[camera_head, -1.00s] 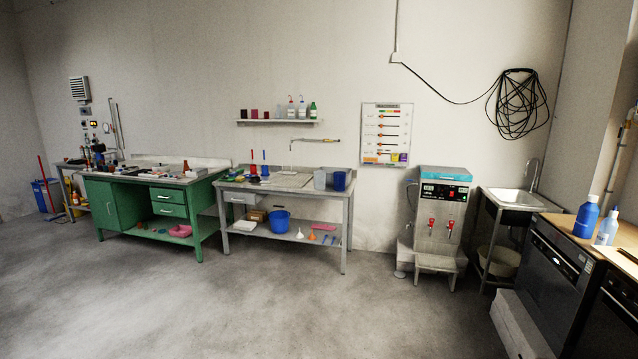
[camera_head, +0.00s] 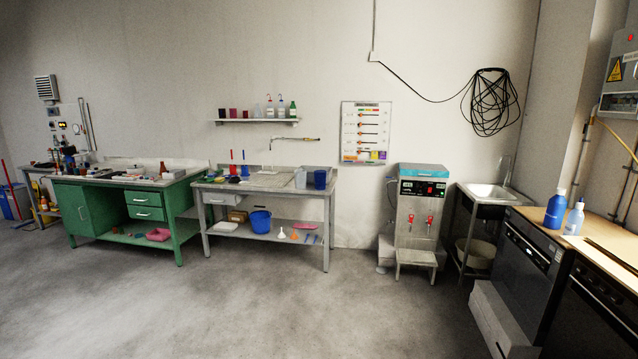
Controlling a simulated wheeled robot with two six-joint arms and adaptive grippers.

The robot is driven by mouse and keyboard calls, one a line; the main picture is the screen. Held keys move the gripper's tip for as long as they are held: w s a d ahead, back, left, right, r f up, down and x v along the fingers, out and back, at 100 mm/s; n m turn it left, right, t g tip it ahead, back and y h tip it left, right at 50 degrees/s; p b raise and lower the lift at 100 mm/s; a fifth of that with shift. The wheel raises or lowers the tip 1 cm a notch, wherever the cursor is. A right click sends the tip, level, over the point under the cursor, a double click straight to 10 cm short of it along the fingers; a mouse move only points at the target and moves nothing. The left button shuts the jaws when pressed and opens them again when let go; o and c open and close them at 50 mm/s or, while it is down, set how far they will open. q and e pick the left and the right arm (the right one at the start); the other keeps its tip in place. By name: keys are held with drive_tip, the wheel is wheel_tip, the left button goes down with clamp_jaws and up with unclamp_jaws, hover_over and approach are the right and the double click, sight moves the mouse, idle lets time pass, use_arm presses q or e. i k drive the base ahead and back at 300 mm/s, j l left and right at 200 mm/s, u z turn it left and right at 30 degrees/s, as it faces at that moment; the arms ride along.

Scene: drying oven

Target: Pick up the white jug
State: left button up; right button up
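A pale, whitish jug (camera_head: 300,179) stands upright on the right part of the grey metal table (camera_head: 316,206), across the room against the back wall. A blue jug (camera_head: 320,180) stands close beside it on the right. The pale jug is small in the picture, and its handle cannot be made out. Neither of my grippers is in view.
A green workbench (camera_head: 148,238) stands left of the grey table. A water-heater unit (camera_head: 421,207) and a sink (camera_head: 489,194) stand right of it. Dark ovens (camera_head: 525,270) line the right side. The floor (camera_head: 230,310) ahead is clear.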

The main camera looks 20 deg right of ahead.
sight(300, 174)
drive_tip(key=i+l+z, duration=0.15)
drive_tip(key=z, duration=0.3)
drive_tip(key=i+z, duration=0.2)
drive_tip(key=z, duration=0.25)
